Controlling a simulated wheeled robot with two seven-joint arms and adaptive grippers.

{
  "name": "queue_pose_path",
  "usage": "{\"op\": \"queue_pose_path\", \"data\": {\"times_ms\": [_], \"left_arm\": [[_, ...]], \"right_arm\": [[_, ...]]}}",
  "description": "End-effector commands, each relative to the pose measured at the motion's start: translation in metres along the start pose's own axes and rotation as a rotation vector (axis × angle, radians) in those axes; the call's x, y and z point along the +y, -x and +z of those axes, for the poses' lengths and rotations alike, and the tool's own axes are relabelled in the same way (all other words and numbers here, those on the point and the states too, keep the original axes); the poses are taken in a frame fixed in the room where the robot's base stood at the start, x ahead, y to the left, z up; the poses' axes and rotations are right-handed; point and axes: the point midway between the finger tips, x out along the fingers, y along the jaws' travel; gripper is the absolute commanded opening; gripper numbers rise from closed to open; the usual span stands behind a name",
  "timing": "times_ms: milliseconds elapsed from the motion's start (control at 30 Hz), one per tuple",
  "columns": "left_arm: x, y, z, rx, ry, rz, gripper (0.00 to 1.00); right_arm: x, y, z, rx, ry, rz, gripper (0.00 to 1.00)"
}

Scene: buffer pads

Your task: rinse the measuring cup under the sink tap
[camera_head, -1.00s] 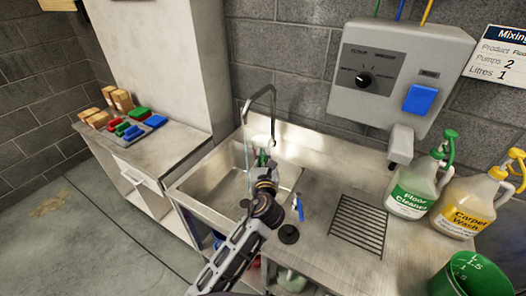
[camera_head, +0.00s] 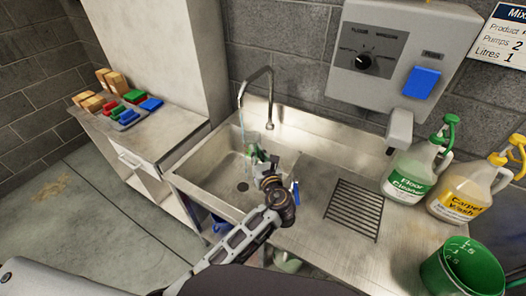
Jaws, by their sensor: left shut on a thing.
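My left gripper (camera_head: 262,165) reaches into the steel sink (camera_head: 215,170) and is shut on a small pale and green thing (camera_head: 256,152), which I take to be the measuring cup. Most of it is hidden by the gripper, so its tilt is hard to tell. The tap (camera_head: 256,77) arches over the basin, and a thin stream of water (camera_head: 242,128) falls from its spout beside the held cup. I cannot tell whether the water enters the cup. My right gripper is not in view.
A drain grate (camera_head: 353,209) lies right of the sink. Floor Cleaner (camera_head: 408,175) and Carpet Wash (camera_head: 460,193) jugs and a green graduated bucket (camera_head: 462,268) stand farther right. A dispenser (camera_head: 385,60) hangs above. Coloured pads (camera_head: 130,108) lie on the left counter.

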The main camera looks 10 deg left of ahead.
Motion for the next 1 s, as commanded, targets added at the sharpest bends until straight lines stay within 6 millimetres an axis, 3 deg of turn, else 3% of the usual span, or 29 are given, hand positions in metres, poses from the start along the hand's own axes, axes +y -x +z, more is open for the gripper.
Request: {"op": "queue_pose_path", "data": {"times_ms": [567, 1000], "left_arm": [[0.004, -0.001, -0.001, -0.001, 0.002, 0.018, 0.0], [0.005, -0.023, -0.001, -0.002, 0.002, 0.017, 0.0]], "right_arm": [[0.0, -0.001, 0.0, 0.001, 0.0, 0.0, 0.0], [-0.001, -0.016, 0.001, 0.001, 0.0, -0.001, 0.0]]}}
